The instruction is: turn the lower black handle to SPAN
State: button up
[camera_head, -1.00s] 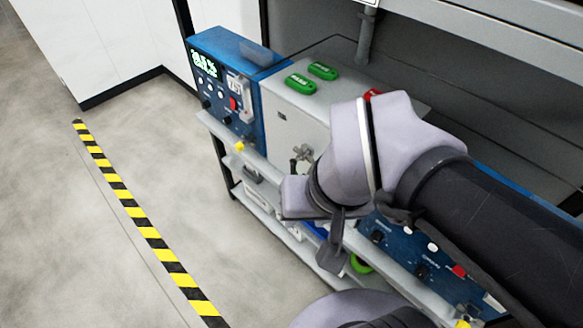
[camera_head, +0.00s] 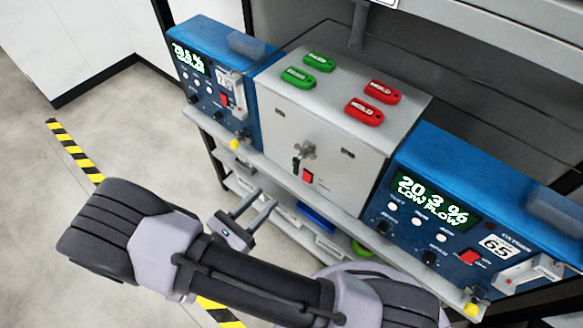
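The grey box (camera_head: 283,137) stands on the shelf in the middle. On its front is a small metal fitting (camera_head: 305,151), with a short black handle (camera_head: 296,165) just below it. The black handle looks roughly upright; it is too small to tell its exact setting, and no SPAN lettering is readable. My gripper (camera_head: 266,198) is in front of and below the box, to the lower left of the handle. Its two fingers are apart, with nothing between them, and do not touch the handle.
Blue analysers stand left (camera_head: 208,75) and right (camera_head: 437,200) of the box; the right display reads 20.3 % LOW FLOW. Green tags (camera_head: 298,77) and red tags (camera_head: 382,91) lie on the box. The shelf edge (camera_head: 215,135) runs below. Open floor lies left.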

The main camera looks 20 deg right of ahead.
aim_at(295, 168)
jog(key=b+x, duration=0.1)
jog(key=x, duration=1.1)
jog(key=shift+b, duration=0.4)
jog(key=shift+c, duration=0.3)
grip_shut()
